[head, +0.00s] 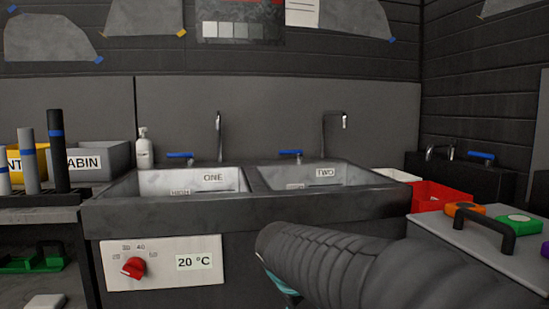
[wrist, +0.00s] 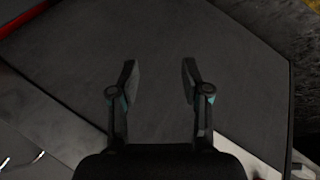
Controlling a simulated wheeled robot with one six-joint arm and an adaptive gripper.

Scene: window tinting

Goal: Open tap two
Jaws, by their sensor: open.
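In the head view, a double sink has a left basin marked ONE (head: 213,178) and a right basin marked TWO (head: 325,173). Tap two's tall spout (head: 324,135) stands behind the right basin, and a blue lever (head: 290,153) sits on the back ledge to its left. Another blue lever (head: 180,155) lies left of the spout (head: 219,135) behind basin ONE. My arm crosses the lower right of the head view, in front of the sink, and hides part of its front. My gripper (wrist: 160,80) is open and empty in the wrist view, over a plain dark grey surface, away from the levers.
A panel with a red knob (head: 134,267) and a 20 °C display (head: 194,262) is below the sink. A soap bottle (head: 144,149) stands left. At right are a red bin (head: 440,197), another blue lever (head: 481,155) and a grey case (head: 470,235) with a black handle.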

